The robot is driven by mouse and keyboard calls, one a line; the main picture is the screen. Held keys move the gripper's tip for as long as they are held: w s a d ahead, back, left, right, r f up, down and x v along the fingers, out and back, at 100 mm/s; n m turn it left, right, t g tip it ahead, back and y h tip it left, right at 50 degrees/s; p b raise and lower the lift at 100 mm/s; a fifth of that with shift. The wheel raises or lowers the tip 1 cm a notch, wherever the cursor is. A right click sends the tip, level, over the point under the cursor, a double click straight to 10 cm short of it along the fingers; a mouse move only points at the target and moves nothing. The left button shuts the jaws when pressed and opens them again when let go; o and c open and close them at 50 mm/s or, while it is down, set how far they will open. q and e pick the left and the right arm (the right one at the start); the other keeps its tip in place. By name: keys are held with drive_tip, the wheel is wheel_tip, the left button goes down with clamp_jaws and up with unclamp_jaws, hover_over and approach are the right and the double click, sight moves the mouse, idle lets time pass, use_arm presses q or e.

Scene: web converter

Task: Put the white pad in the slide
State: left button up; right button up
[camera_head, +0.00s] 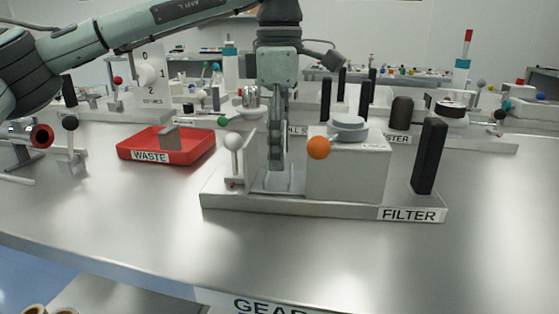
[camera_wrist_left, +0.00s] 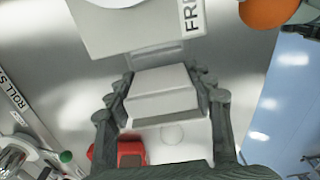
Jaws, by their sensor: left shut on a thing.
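My left gripper (camera_head: 277,168) points straight down over the filter station (camera_head: 300,204), just left of its pale box (camera_head: 347,176). In the wrist view the left gripper (camera_wrist_left: 164,92) is shut on a white block, which I take to be the white pad (camera_wrist_left: 160,88). The pad lies between the two dark fingers, close to the wall of the labelled box (camera_wrist_left: 135,30). In the head view the fingers largely hide the pad. I cannot tell which part is the slide, or whether the pad touches it. My right gripper is not in view.
A white-knobbed lever (camera_head: 233,150) stands just left of the gripper. An orange ball (camera_head: 318,147) is close on its right, and a tall black post (camera_head: 429,157) stands at the station's right end. A red waste tray (camera_head: 188,149) is at left. The front table is clear.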

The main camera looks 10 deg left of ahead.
use_arm(q)
wheel_tip(320, 180, down, 3)
drive_tip(key=shift+r, duration=0.2)
drive_tip(key=shift+f, duration=0.2)
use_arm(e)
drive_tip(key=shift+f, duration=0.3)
use_arm(q)
drive_tip(key=shift+f, duration=0.1)
drive_tip(key=o, duration=0.9)
drive_tip(key=shift+o, duration=0.2)
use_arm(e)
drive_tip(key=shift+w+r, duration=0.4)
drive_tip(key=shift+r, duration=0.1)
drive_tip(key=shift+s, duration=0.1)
